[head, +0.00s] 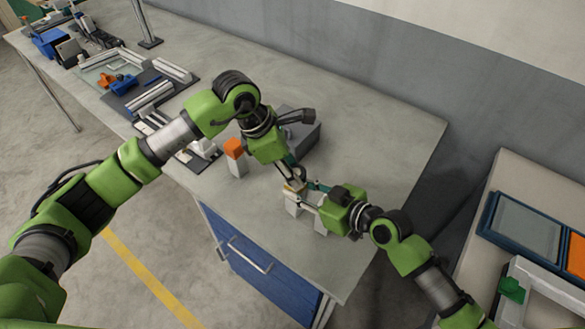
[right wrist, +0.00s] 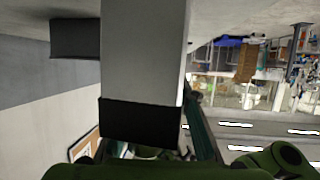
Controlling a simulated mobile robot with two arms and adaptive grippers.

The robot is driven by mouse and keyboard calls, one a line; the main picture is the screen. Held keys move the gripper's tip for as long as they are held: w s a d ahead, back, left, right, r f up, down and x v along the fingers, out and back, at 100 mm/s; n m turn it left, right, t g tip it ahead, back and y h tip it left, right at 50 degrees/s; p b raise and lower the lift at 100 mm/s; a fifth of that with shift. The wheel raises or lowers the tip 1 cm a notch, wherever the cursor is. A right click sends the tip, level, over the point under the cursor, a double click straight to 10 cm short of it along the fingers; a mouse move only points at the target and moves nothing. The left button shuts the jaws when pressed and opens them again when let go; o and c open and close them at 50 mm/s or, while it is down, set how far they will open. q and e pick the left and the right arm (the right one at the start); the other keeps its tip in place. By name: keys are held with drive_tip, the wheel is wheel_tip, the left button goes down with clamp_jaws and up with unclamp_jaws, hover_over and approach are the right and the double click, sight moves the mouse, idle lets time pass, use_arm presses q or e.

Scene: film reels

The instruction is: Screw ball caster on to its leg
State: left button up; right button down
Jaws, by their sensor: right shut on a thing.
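A pale grey piece with upright legs (head: 292,208) stands near the front edge of the bench. My right gripper (head: 311,194) comes in from the right and is shut on it. In the right wrist view a grey square leg (right wrist: 145,50) with a black end (right wrist: 140,120) fills the space between the fingers. My left gripper (head: 293,185) points down just above the piece, close to the right gripper. A small tan part shows at its fingertips, but I cannot tell whether it is held. I cannot make out the ball caster clearly.
A grey block with an orange top (head: 234,148) and a dark grey machine (head: 301,135) stand behind the left gripper. Trays and fixtures (head: 150,85) lie farther left. The bench's right part is clear. A second table at right holds a blue-framed tray (head: 488,214).

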use_arm(q)
drive_tip(key=shift+f, duration=0.55)
drive_tip(key=o, duration=1.1)
drive_tip(key=shift+r, duration=2.25)
drive_tip(key=o, duration=0.6)
drive_tip(key=v, duration=1.2)
drive_tip(key=shift+a, duration=0.1)
